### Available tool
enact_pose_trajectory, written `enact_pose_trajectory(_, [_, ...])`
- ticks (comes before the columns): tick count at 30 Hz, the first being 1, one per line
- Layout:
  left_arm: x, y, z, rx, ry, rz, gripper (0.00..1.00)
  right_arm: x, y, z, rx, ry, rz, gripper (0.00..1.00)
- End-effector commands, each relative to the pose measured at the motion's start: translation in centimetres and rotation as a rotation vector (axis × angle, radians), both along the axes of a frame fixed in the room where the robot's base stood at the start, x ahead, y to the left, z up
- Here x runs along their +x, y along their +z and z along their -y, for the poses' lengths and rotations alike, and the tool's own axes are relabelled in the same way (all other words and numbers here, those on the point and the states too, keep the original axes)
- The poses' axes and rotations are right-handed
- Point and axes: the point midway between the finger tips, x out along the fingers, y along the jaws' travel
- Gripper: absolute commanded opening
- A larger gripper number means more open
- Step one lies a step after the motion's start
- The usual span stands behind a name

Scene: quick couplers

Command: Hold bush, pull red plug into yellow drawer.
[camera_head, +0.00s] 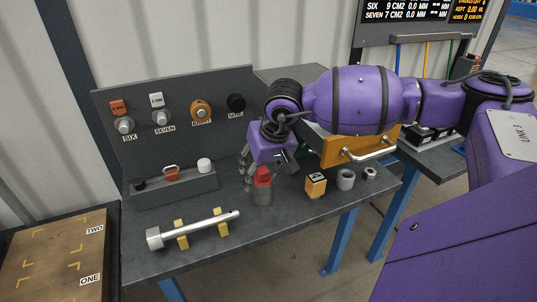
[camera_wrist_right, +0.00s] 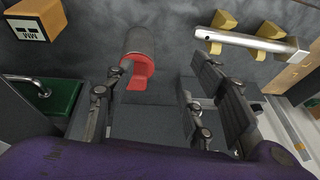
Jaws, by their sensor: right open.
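A grey bush (camera_head: 261,195) stands upright on the bench with a red plug (camera_head: 263,175) in its top. In the right wrist view, the bush (camera_wrist_right: 139,38) and the red plug (camera_wrist_right: 141,72) with its tab lie toward the left finger. My right gripper (camera_head: 262,167) is open at the plug, its fingers spread; in the wrist view (camera_wrist_right: 160,78) nothing is gripped, and I cannot tell whether the left finger touches the plug. The yellow drawer (camera_head: 338,153) has a silver handle and appears closed, right of the gripper. My left gripper is not in view.
An orange block (camera_head: 315,187) and grey rings (camera_head: 346,179) stand right of the bush. A silver bar (camera_head: 195,231) lies on yellow supports to the left. A coupler panel (camera_head: 180,85) rises behind. A green drawer (camera_wrist_right: 60,98) shows in the wrist view.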

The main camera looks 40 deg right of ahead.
Motion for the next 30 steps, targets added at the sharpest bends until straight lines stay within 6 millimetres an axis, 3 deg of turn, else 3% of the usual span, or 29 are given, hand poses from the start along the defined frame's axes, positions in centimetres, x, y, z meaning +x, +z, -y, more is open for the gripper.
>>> enact_pose_trajectory(3, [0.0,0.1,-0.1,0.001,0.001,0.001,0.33,0.8,2.3,2.4,-0.100,0.030,0.036,0.50])
enact_pose_trajectory(7, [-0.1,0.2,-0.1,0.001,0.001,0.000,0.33,1.2,2.6,3.3,-0.135,0.041,0.043,0.50])
enact_pose_trajectory(21, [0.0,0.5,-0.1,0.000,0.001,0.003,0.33,3.5,-3.3,3.8,-0.130,0.038,0.042,0.50])
enact_pose_trajectory(30, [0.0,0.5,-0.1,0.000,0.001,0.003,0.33,4.0,-4.4,3.9,-0.131,0.039,0.043,0.50])
